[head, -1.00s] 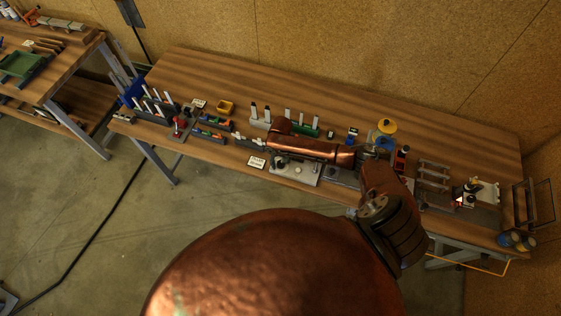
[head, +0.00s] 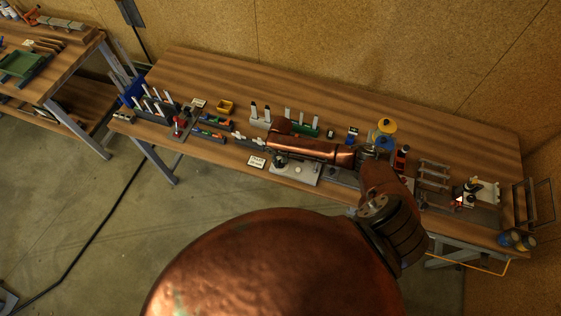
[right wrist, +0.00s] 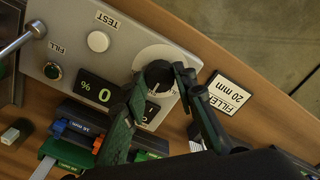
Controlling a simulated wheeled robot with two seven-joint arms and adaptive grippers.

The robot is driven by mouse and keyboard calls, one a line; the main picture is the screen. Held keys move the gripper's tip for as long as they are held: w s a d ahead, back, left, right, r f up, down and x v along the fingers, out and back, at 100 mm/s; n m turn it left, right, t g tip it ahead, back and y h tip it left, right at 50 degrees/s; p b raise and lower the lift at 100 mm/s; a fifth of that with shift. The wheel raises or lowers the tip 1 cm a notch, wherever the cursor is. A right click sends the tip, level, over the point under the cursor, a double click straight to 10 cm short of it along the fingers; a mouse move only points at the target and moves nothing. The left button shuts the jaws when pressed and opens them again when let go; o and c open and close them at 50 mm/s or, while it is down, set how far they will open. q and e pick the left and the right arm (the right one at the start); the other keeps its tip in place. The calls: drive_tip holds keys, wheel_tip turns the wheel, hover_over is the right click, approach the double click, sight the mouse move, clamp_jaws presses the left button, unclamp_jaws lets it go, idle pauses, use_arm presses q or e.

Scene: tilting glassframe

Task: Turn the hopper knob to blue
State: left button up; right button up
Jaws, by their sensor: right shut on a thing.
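A grey control panel (right wrist: 75,28) shows in the right wrist view, with a dark round knob (right wrist: 157,71) on a pale dial (right wrist: 178,55) at its right end. My right gripper (right wrist: 166,80) is shut on the knob, one finger on each side. The fingers hide part of the dial and a dark label below it, so I cannot read where the knob points; no blue mark shows. In the head view the panel (head: 302,172) lies near the bench's front edge, under my right forearm. My left gripper is not in view.
The panel also has a white TEST button (right wrist: 98,41), a FILL button (right wrist: 53,71) and a display (right wrist: 98,93) reading 0 %. A "FILLER 20 mm" sign (right wrist: 229,93) stands close beside the dial. The bench's back (head: 330,95) is clear.

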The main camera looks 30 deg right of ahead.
drive_tip(key=shift+n, duration=0.3)
drive_tip(key=shift+n+p, duration=0.45)
drive_tip(key=shift+n, duration=0.15)
drive_tip(key=shift+n+p, duration=0.4)
drive_tip(key=shift+n, duration=0.8)
drive_tip(key=n, duration=0.3)
drive_tip(key=shift+n, duration=2.2)
drive_tip(key=o, duration=1.2)
drive_tip(key=shift+c, duration=0.2)
